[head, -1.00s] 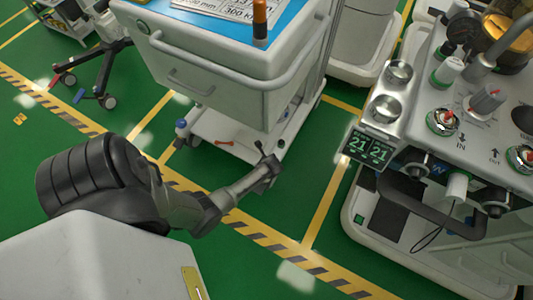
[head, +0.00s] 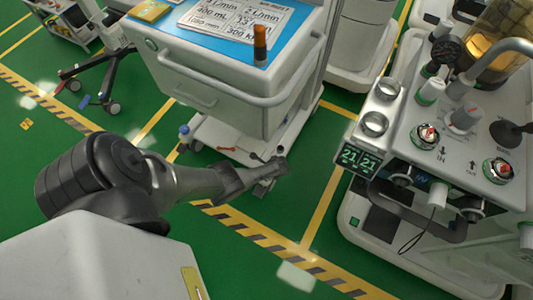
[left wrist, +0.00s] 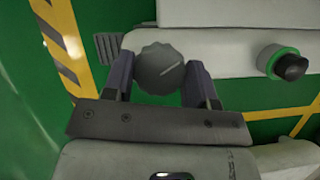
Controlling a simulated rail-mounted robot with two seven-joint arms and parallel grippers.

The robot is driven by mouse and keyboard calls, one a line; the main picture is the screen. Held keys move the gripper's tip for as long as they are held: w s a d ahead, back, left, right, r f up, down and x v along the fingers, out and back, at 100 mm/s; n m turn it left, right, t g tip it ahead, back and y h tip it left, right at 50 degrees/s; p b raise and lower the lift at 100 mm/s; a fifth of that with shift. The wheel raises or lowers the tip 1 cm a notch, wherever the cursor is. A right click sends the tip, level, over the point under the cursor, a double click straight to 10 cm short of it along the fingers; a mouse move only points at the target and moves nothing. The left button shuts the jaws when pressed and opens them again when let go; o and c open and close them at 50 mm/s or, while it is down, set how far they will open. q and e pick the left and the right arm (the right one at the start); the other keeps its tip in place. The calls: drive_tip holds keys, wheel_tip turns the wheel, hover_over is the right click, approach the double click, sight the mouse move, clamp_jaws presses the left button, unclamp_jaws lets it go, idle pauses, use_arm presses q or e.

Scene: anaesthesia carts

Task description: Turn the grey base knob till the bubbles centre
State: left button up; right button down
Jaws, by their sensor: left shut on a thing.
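In the head view my left gripper (head: 272,172) is low at the front of the blue-topped cart's base (head: 215,133), and the knob is hidden there. No bubbles can be made out in either view. My right gripper is out of view.
The blue-topped cart (head: 225,75) carries cards and an orange-and-black cylinder (head: 260,45). An anaesthesia machine (head: 465,140) with dials and a "21 21" display (head: 360,158) stands at right. Green floor (head: 262,215) lies open between them. A black green-ringed knob (left wrist: 285,62) shows in the wrist view.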

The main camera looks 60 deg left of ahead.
use_arm(q)
drive_tip(key=n+g, duration=0.1)
drive_tip(key=n, duration=0.2)
drive_tip(key=n+h+b, duration=0.1)
drive_tip(key=n, duration=0.2)
drive_tip(key=shift+w+a+f+g+h, duration=0.1)
drive_tip(key=shift+g+h, duration=0.2)
drive_tip(key=shift+g, duration=0.1)
drive_tip(key=n+h+b, duration=0.1)
drive_tip(key=n, duration=0.2)
drive_tip(key=shift+n+g, duration=0.3)
drive_tip(key=shift+n, duration=0.1)
drive_tip(key=shift+n+h, duration=0.3)
drive_tip(key=shift+n, duration=0.2)
drive_tip(key=o, duration=0.9)
drive_tip(key=shift+r, duration=0.2)
